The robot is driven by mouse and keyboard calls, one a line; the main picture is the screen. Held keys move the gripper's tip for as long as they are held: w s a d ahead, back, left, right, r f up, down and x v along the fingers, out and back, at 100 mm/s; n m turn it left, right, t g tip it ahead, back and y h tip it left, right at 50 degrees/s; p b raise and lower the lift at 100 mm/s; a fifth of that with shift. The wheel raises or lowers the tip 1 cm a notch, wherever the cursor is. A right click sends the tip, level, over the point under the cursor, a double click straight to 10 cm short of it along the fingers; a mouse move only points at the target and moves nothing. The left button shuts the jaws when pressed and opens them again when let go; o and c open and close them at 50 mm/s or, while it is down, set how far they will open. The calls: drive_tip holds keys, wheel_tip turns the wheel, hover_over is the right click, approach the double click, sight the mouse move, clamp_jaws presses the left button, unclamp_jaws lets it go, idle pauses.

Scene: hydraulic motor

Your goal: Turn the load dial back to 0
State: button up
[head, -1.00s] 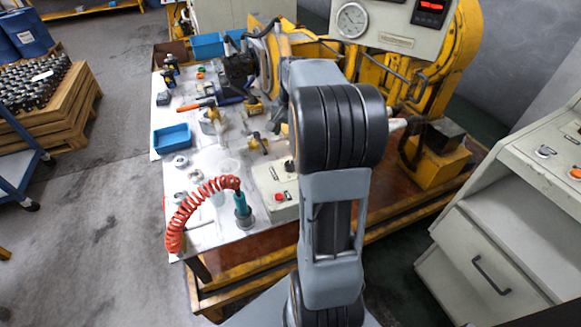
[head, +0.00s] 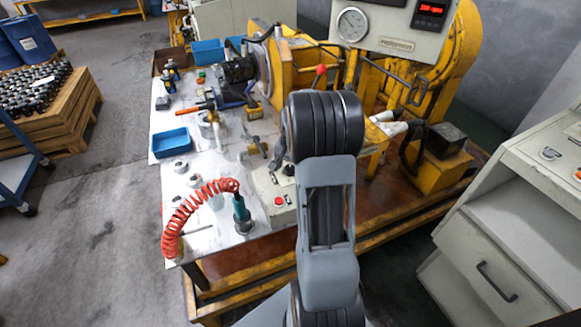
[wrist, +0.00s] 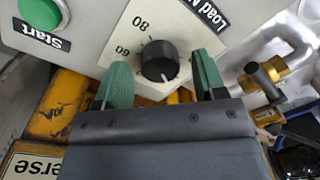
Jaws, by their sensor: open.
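The load dial (wrist: 158,62) is a round black knob on a pale square plate, seen in the wrist view. The numbers 60 and 80 show on its left, and a label starting "Load" sits above right. A small white mark shows near the knob's lower edge. My gripper (wrist: 162,78) is open, with one green finger on each side of the knob. Gaps show between the fingers and the knob, and I cannot tell how deep the fingertips reach. In the head view my own arm hides the gripper.
A green Start button (wrist: 40,12) sits left of the dial on the same panel. A brass valve with a dark handle (wrist: 265,80) is at the right. In the head view, a pale control box (head: 268,188) with a red button and a coiled red hose (head: 185,215) stand on the table.

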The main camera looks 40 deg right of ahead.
drive_tip(key=shift+f, duration=0.25)
drive_tip(key=shift+c, duration=0.2)
drive_tip(key=c, duration=0.9)
